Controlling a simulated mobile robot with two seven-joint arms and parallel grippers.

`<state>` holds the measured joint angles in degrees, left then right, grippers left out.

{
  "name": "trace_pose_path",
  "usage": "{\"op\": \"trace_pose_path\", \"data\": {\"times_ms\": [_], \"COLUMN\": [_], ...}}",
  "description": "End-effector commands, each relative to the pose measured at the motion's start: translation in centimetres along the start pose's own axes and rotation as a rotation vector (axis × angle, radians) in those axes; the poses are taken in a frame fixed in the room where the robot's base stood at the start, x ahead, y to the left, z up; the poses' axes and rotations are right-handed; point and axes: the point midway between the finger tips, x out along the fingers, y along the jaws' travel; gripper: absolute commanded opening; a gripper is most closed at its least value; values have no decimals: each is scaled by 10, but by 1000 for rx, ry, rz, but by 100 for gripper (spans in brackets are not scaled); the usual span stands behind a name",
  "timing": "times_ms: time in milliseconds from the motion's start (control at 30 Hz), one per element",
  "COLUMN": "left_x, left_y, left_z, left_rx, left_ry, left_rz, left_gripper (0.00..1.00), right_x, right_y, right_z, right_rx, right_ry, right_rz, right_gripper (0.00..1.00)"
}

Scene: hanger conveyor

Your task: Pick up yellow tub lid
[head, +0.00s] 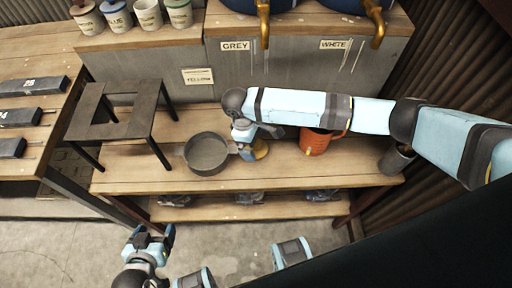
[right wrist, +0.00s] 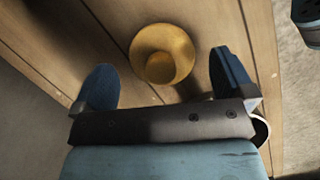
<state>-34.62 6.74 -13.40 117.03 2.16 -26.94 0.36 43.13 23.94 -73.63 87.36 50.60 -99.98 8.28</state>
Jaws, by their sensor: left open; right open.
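The yellow tub lid (right wrist: 163,54) is a round yellow disc with a raised knob, lying on the wooden bench. In the head view the lid (head: 261,150) is partly hidden by my right gripper (head: 246,152). In the right wrist view my right gripper (right wrist: 158,85) is open, with one finger on each side of the lid's near part. The lid lies between and a little beyond the fingertips, and no grip on it shows. My left gripper (head: 152,236) is open and empty, low in front of the bench above the floor.
A grey round pan (head: 207,153) stands just left of the right gripper. An orange pot (head: 316,141) stands to the right, partly under my right arm, with a dark cup (head: 397,160) farther right. A dark metal stand (head: 122,112) is at the left. Labelled jars (head: 118,17) line the upper shelf.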

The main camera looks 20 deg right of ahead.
Motion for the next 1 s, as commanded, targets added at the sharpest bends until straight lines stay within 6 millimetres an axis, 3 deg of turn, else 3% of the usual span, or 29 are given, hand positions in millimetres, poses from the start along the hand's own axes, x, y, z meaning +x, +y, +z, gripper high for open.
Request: {"op": "trace_pose_path", "data": {"times_ms": [133,400,600,1000], "left_x": [2,1,1,-2], "left_y": [2,2,-1,-3], "left_z": [2,1,2,-1], "left_rx": [-8,-6,2,10], "left_ry": [0,-1,-3,-2], "left_rz": [2,2,1,-1], "left_gripper": [77,77,77,77], "right_x": [24,28,28,24], "right_y": [-1,-1,-1,-1], "right_z": [1,1,1,2], "right_rx": [1,0,0,0], "right_ry": [-3,0,0,0], "right_rz": [0,0,0,0], "right_gripper": [100,100,55,51]}}
